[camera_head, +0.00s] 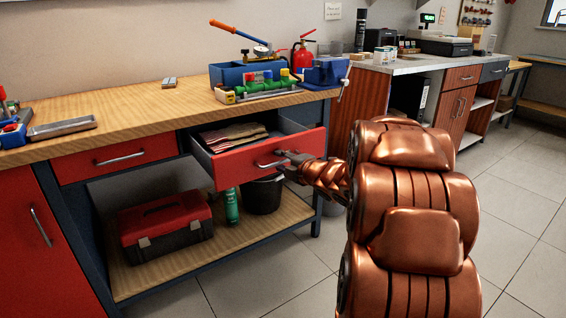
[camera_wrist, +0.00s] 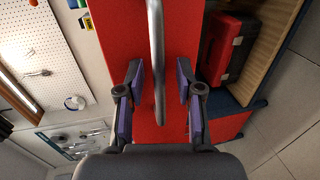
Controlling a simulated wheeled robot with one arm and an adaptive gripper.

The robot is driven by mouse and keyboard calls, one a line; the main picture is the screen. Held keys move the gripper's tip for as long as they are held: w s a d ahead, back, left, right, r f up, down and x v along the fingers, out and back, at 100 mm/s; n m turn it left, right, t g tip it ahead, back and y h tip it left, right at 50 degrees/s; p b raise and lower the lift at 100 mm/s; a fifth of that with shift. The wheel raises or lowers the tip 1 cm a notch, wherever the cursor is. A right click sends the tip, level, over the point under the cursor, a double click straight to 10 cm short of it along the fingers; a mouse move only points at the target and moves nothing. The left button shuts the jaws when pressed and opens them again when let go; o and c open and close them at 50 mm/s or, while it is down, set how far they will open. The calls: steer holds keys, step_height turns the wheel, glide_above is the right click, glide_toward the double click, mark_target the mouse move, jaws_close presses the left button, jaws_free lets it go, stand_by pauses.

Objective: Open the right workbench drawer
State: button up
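The right workbench drawer (camera_head: 272,157) has a red front and stands pulled out from the bench, with folded cloths (camera_head: 232,135) visible inside. Its metal handle (camera_head: 268,164) runs across the front, and it shows upright in the wrist view (camera_wrist: 157,50). My gripper (camera_head: 292,160) is at the right part of the handle. In the wrist view my gripper's two fingers (camera_wrist: 160,80) stand apart, one on each side of the handle, with gaps between. The red drawer front (camera_wrist: 120,30) lies behind them.
The left drawer (camera_head: 115,158) is shut. A red toolbox (camera_head: 165,226), a green can (camera_head: 232,206) and a black bucket (camera_head: 262,194) stand on the lower shelf. Tools and a fire extinguisher (camera_head: 304,54) are on the bench top. The tiled floor (camera_head: 265,270) in front is clear.

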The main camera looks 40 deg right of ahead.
steer(key=shift+s, duration=0.1)
steer(key=v, duration=1.2)
stand_by(0.6)
steer(key=s+r+m+g+h+p, duration=0.3)
steer(key=r+m+g+h+p, duration=0.3)
steer(key=r+m+p, duration=0.75)
steer(key=s+a+r+m+g+y+p, duration=0.2)
steer(key=s+a+g+p, duration=0.3)
steer(key=s+a+p, duration=0.4)
steer(key=s+a+r+m+g+y+p, duration=0.2)
steer(key=s+a+g+p, duration=0.4)
steer(key=s+a, duration=1.1)
steer(key=a+r+y+p, duration=0.1)
steer(key=y+p, duration=0.1)
steer(key=p, duration=0.1)
